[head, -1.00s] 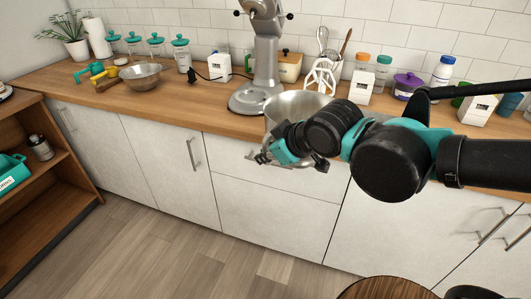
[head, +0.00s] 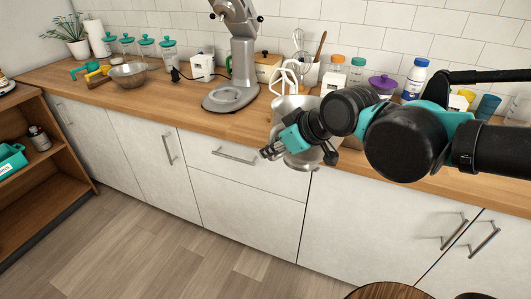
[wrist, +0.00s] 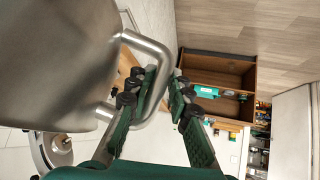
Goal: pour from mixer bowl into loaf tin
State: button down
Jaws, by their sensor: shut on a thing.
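The steel mixer bowl (head: 291,103) is in front of the counter's edge, partly hidden behind my gripper and arm; its foot shows below. It looks roughly upright, and its contents cannot be seen. In the wrist view the bowl (wrist: 60,65) fills the left side, with its bent metal handle (wrist: 160,55) between my fingers. My gripper (head: 275,150) is shut on that handle; its fingers also show in the wrist view (wrist: 162,90). I cannot make out a loaf tin in either view.
The stand mixer (head: 240,65) stands on the wooden counter (head: 190,105) left of the bowl. A whisk, jars and a purple-lidded pot (head: 382,84) line the wall behind. A steel mixing bowl (head: 128,75) sits further left. A round wooden top (head: 385,291) shows at bottom right. The floor is clear.

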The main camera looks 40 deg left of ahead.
aim_at(281, 127)
jog(key=shift+w+d+r+m+g, duration=0.15)
jog(key=shift+w+r+g, duration=0.25)
jog(key=shift+r, duration=0.3)
jog(key=shift+w+a+r+m+g, duration=0.1)
jog(key=shift+w+r+m+g, duration=0.25)
jog(key=shift+r, duration=0.35)
jog(key=shift+w+d+r+g, duration=0.1)
jog(key=shift+w+r+g, duration=0.15)
jog(key=shift+w+r, duration=0.35)
jog(key=shift+s, duration=0.2)
jog(key=shift+s+y, duration=0.15)
jog(key=shift+y, duration=0.15)
jog(key=shift+w+d+r+m+g, duration=0.1)
jog(key=shift+w+r+m+g, duration=0.2)
jog(key=shift+w+r+g, duration=0.6)
jog(key=w+d+r+m+g+y, duration=0.1)
jog(key=w+r+m+g, duration=0.3)
jog(key=w+r, duration=0.7)
jog(key=shift+w+d+g+y, duration=0.3)
jog(key=shift+w+g+y, duration=0.35)
jog(key=shift+w, duration=0.45)
dwell(0.7)
